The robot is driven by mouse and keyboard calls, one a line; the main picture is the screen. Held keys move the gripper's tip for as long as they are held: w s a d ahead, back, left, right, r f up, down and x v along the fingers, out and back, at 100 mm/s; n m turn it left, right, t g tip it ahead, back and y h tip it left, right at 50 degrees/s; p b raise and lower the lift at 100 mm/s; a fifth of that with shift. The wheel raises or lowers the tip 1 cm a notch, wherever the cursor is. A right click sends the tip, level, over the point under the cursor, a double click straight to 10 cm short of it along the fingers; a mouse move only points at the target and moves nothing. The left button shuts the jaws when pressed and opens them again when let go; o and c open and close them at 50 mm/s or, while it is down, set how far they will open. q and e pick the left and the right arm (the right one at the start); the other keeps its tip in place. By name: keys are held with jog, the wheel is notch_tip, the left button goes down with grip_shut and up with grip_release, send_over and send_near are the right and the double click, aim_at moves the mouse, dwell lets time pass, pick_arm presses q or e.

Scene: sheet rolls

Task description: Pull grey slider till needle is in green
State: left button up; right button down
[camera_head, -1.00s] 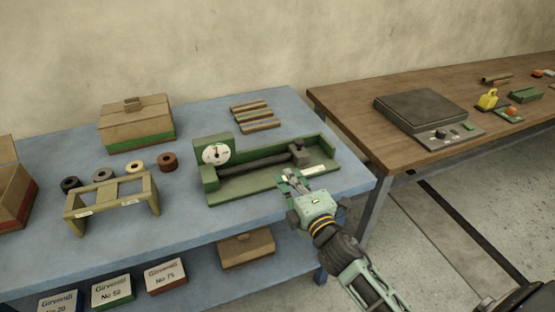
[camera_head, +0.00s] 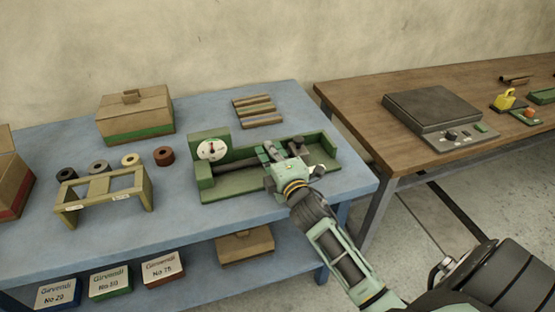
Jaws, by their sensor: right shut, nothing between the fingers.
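The green tester (camera_head: 240,187) lies on the blue table, with a round white dial (camera_head: 212,150) at its left end. A dark bar (camera_head: 236,165) runs along its trough. The grey slider (camera_head: 297,145) is at the bar's right part, partly hidden by my gripper. The dial's needle is too small to read against any green zone. My left gripper is not in view.
A small green-brown rack (camera_head: 105,188) stands left of the tester, with several rolls (camera_head: 131,160) behind it. A lidded carton (camera_head: 136,117) and several flat strips (camera_head: 257,110) lie at the back. A brown table (camera_head: 350,98) at right holds a dark scale (camera_head: 432,108).

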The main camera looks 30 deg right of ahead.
aim_at(298, 148)
jog(key=d, duration=0.1)
jog(key=s+d+p, duration=0.1)
jog(key=d, duration=0.1)
jog(key=shift+s+d, duration=0.15)
jog(key=shift+d, duration=0.15)
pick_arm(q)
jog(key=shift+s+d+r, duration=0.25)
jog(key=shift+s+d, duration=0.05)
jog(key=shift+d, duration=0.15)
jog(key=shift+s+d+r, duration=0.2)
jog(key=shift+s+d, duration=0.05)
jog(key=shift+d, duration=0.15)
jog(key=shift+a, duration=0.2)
